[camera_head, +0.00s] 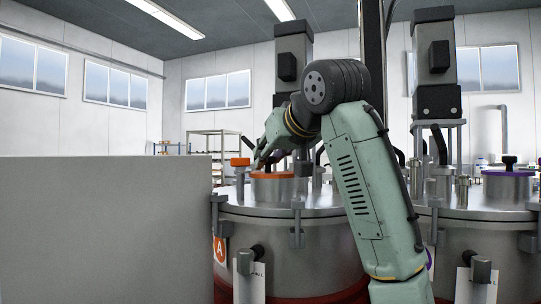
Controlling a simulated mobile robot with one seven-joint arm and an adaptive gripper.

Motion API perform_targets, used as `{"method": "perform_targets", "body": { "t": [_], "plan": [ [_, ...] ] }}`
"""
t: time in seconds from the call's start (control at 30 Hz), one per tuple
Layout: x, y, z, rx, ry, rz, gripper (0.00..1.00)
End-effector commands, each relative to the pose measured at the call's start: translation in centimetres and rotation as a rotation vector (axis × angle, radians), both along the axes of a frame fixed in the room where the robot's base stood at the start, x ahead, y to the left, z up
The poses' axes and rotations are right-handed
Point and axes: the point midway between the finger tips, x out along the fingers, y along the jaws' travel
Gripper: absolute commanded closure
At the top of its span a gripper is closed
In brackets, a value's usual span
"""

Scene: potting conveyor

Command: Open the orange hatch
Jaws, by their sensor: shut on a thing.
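The orange hatch (272,175) is a low round lid with an orange rim on the top plate of the left steel vessel. It looks closed, lying flat on its neck. My gripper (260,163) is at the left part of the hatch, just above the orange rim, pointing down. It is shut on the hatch's handle, which my gripper and arm mostly hide. The exact grip is small and hard to see.
The left vessel (285,232) has clamps around its rim and an orange A label. An orange-topped fitting (240,162) stands left of the hatch. A dark motor (293,58) rises behind it. A second vessel with a purple hatch (508,173) stands right. A grey panel (105,230) blocks the left.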

Motion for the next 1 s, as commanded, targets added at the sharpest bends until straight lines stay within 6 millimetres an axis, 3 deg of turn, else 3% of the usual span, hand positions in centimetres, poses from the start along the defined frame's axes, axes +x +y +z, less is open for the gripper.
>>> {"method": "perform_targets", "body": {
  "t": [0.13, 0.7, 1.0],
  "plan": [
    [-0.02, 0.0, 0.02, 0.0, 0.0, 0.0, 1.0],
    [-0.04, -0.01, 0.04, 0.011, -0.005, 0.001, 1.0],
    [-0.21, -0.41, 0.56, 0.132, -0.054, 0.004, 1.0]
  ]
}}
